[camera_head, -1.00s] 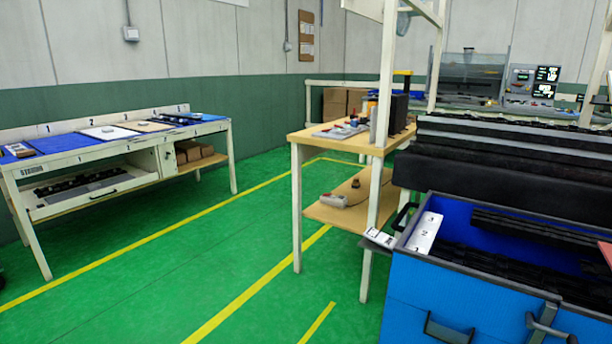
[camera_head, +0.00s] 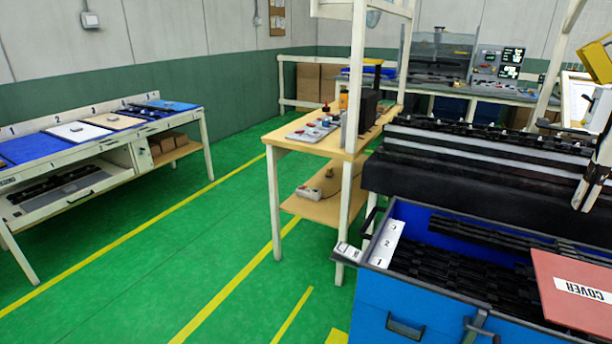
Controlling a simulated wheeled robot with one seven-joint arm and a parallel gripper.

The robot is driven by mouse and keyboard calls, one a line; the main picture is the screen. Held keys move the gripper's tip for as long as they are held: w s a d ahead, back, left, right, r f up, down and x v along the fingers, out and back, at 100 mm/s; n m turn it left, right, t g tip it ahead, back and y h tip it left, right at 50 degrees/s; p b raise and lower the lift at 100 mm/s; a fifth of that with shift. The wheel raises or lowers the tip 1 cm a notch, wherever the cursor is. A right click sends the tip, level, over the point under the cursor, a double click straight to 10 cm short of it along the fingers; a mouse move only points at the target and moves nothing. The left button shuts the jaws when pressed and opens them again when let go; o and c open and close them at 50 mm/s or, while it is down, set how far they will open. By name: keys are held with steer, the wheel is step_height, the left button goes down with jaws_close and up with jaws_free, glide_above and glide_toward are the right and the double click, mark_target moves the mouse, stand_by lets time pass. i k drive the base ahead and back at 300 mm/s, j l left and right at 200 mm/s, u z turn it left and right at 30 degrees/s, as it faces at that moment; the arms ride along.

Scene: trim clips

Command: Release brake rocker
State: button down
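I cannot pick out a part that is surely the brake rocker. A grey control box (camera_head: 313,130) with small red and dark knobs lies on the wooden stand's top. A small light grey box (camera_head: 309,193) lies on the stand's lower shelf, with a small dark item beside it. Both are too small to show a rocker's setting. My gripper is not in view.
The wooden stand (camera_head: 272,139) is ahead, with white posts. A blue bin (camera_head: 385,300) with black strips and a red COVER board (camera_head: 575,288) is near right. A workbench (camera_head: 120,150) stands left. Green floor (camera_head: 180,235) between is clear.

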mark_target(349, 251)
steer(key=i+j, duration=0.15)
steer(key=j, duration=0.2)
steer(key=i+j, duration=0.2)
steer(key=j, duration=0.2)
steer(key=i+j, duration=0.15)
steer(key=j, duration=0.2)
steer(key=i+j, duration=0.2)
steer(key=j, duration=0.15)
